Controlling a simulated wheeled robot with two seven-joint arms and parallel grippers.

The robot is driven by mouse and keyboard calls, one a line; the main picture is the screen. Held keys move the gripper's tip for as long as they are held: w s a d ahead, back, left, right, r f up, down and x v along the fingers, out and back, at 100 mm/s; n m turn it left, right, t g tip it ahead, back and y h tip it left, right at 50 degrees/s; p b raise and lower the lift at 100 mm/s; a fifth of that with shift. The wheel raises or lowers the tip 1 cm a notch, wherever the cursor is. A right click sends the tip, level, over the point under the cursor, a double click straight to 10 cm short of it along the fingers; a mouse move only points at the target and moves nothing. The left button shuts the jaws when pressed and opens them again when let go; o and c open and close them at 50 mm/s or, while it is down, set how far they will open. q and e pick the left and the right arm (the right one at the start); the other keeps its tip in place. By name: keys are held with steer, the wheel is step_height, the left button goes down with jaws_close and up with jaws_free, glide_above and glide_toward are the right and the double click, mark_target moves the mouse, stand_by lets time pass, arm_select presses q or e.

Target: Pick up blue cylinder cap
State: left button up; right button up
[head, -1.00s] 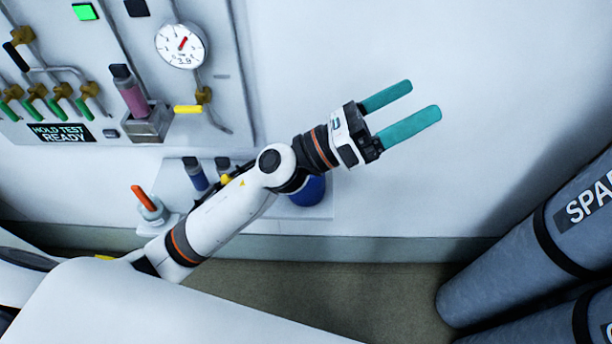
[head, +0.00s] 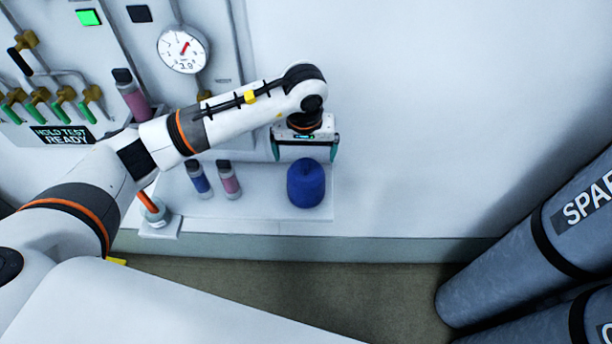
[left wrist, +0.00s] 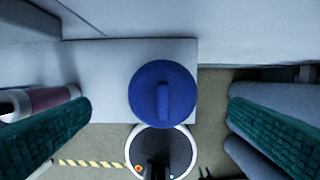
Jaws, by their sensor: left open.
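The blue cylinder cap (head: 306,183) stands on a white shelf (head: 262,206) against the wall in the head view. In the left wrist view the round blue cap (left wrist: 163,94) shows from above, with a raised bar across its top. My left gripper (head: 306,150) points down above and slightly behind the cap in the head view. Its teal fingers are wide apart. In the left wrist view the cap lies between the fingers (left wrist: 160,125), apart from both, with nothing held. My right gripper is not in view.
A blue vial (head: 199,180) and a pink vial (head: 229,181) stand on the shelf left of the cap. An orange-handled fitting (head: 152,209) sits at the shelf's left end. The wall panel with a gauge (head: 183,49) is at the upper left.

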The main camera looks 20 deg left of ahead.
mark_target(306, 164)
arm_select(q)
step_height(306, 164, down, 3)
steer(key=shift+w+r, duration=0.1)
steer(key=shift+r, duration=0.1)
steer(key=shift+f+p, duration=0.35)
steer(key=shift+p, duration=0.15)
step_height(306, 164, down, 4)
steer(key=shift+w+r+p, duration=0.15)
steer(key=shift+r+p, duration=0.05)
steer(key=shift+p, duration=0.45)
steer(key=shift+w+f, duration=0.1)
steer(key=shift+f, duration=0.3)
steer(key=shift+c, duration=0.2)
steer(key=c, duration=0.8)
